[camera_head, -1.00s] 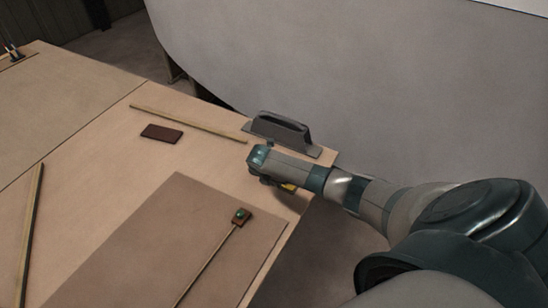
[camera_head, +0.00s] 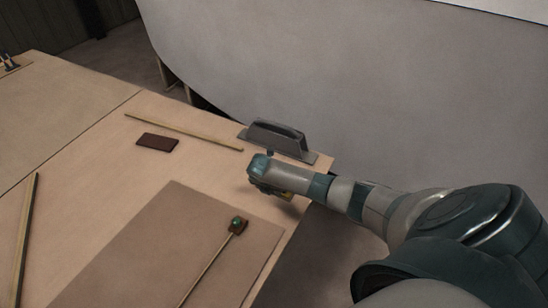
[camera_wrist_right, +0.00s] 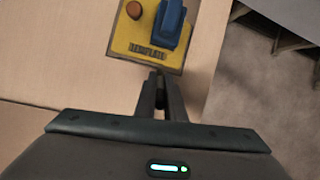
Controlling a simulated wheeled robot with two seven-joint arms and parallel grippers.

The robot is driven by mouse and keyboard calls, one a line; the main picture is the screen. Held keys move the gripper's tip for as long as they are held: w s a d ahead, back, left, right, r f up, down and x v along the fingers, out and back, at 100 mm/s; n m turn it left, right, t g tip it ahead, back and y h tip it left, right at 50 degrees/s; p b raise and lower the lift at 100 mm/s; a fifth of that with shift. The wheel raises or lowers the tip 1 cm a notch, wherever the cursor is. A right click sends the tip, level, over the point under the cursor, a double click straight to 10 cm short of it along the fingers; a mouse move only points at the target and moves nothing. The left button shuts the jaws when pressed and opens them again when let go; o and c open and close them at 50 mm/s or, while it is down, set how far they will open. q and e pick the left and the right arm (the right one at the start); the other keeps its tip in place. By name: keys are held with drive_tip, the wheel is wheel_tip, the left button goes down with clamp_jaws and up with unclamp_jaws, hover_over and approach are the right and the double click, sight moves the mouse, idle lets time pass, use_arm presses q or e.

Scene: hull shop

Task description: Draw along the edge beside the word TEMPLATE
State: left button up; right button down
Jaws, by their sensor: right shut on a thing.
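A yellow plate with the word TEMPLATE (camera_wrist_right: 128,48) printed near its lower edge lies on the wooden bench in the right wrist view. It carries a brown round knob and a blue block-like part. In the head view only a bit of its yellow (camera_head: 289,196) shows beneath my right gripper (camera_head: 262,184). In the wrist view the right gripper's fingers (camera_wrist_right: 161,82) are close together just beside the plate's lettered edge. They are shut on a slim dark thing, mostly hidden between them; I cannot tell if it touches the bench. My left gripper is not in view.
A brown sheet (camera_head: 150,240) with a thin rod and green-topped block (camera_head: 238,225), a dark block (camera_head: 157,142) and wooden strips (camera_head: 185,132) lie on the bench. Beyond its right edge is floor.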

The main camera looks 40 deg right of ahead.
drive_tip(key=shift+s+d, duration=0.1)
drive_tip(key=shift+s, duration=0.1)
idle(0.4)
drive_tip(key=shift+s+d, duration=0.15)
drive_tip(key=shift+s, duration=0.25)
drive_tip(key=shift+s, duration=0.15)
drive_tip(key=shift+s+d, duration=0.15)
drive_tip(key=shift+s, duration=0.15)
idle(0.4)
drive_tip(key=shift+r, duration=0.1)
drive_tip(key=shift+r, duration=2.4)
drive_tip(key=shift+r, duration=0.1)
